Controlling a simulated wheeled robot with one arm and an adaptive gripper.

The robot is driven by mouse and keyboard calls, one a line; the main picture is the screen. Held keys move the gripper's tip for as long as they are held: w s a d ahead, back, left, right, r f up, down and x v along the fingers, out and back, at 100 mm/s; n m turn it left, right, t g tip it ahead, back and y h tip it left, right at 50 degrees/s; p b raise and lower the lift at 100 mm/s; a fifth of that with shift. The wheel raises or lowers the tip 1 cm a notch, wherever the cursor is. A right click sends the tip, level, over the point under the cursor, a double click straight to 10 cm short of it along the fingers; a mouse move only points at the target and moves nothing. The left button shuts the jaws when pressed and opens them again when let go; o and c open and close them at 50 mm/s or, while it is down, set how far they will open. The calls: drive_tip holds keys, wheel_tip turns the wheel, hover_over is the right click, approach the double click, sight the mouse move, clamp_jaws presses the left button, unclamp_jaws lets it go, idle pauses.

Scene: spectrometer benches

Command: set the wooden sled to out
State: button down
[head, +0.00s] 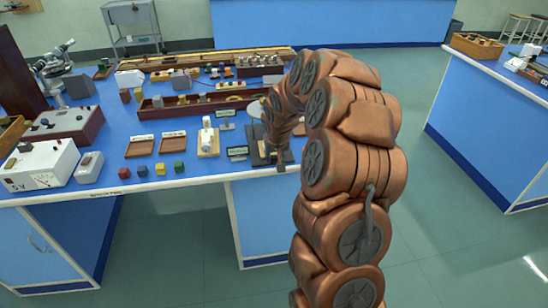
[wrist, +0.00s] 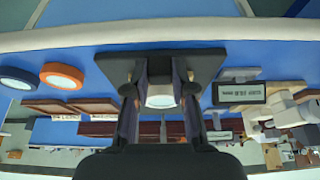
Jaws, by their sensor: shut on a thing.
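My gripper (wrist: 160,88) is at a dark flat base (wrist: 117,66) near the front edge of the blue bench. Its two fingers are shut on a part on this base, and a pale round face (wrist: 160,101) shows between them. In the head view my arm hides most of that spot, and only part of the dark base (head: 257,157) shows. A light wooden piece with a white upright part (head: 208,140) stands left of it. I cannot tell for certain which piece is the wooden sled.
A small dark display (head: 238,152) stands just left of the dark base. Coloured cubes (head: 160,169) line the front edge. Two brown trays (head: 141,149) lie further left. An orange ring (wrist: 62,76) and a blue ring (wrist: 18,78) show in the wrist view. Long trays (head: 200,104) lie behind.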

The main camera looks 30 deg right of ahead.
drive_tip(key=shift+s+a, duration=0.1)
drive_tip(key=c, duration=1)
unclamp_jaws()
drive_tip(key=shift+s, duration=0.1)
drive_tip(key=shift+o, duration=0.2)
drive_tip(key=v, duration=1.2)
